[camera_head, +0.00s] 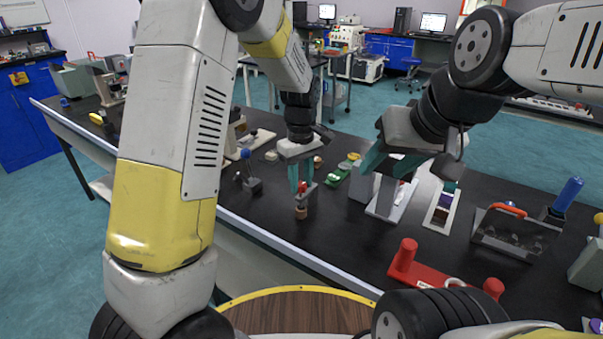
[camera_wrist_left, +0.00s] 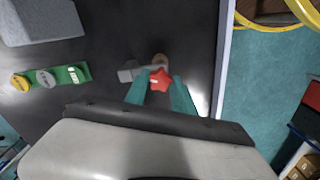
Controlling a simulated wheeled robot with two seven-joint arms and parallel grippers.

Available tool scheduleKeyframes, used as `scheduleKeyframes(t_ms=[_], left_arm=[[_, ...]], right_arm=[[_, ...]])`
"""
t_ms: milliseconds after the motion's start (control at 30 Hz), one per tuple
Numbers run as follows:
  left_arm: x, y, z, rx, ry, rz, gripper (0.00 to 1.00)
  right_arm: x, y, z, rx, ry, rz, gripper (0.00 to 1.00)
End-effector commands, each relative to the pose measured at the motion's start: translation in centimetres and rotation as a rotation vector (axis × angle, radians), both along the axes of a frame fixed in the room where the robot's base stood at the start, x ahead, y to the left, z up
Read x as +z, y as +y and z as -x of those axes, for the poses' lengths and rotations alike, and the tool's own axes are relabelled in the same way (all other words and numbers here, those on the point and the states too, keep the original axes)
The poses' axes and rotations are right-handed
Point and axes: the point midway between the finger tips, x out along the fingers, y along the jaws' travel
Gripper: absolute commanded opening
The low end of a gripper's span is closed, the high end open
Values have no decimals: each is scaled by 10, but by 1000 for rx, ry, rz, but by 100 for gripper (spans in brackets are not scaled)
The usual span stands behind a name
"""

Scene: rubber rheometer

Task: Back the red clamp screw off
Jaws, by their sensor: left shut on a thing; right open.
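The red clamp screw (camera_head: 303,187) has a star-shaped head, which shows clearly in the left wrist view (camera_wrist_left: 160,79). It sits on a small grey clamp (camera_head: 309,195), with a brown round piece (camera_head: 301,213) below it on the black bench. My left gripper (camera_head: 301,184) points down with its teal fingers shut on either side of the screw head; in the left wrist view the fingers (camera_wrist_left: 160,92) flank it. The fingers partly hide the screw in the head view. My right gripper (camera_head: 412,168) is open and empty above the bench, farther right.
A green strip with round pieces (camera_head: 341,174) lies behind the clamp. A small blue-knobbed stand (camera_head: 252,184) is to its left. Bench in front of the clamp is clear.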

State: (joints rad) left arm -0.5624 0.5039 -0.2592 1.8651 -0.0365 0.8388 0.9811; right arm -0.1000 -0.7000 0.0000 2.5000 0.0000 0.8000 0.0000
Motion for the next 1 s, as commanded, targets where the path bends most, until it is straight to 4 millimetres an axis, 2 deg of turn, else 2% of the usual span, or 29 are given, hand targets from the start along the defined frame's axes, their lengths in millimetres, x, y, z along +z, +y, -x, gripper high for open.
scheduleKeyframes(t_ms=[300,567,600,633,1000], left_arm=[[-1,0,1,360,4,-1,0],[-1,0,2,388,4,-1,0],[-1,0,2,388,4,-1,38],[-1,0,2,387,4,-1,44],[0,0,1,386,2,0,46]], right_arm=[[0,0,0,0,0,0,46],[0,0,0,0,0,0,46],[0,0,0,0,0,0,46],[0,0,0,0,0,0,46],[0,0,0,0,0,0,46]])
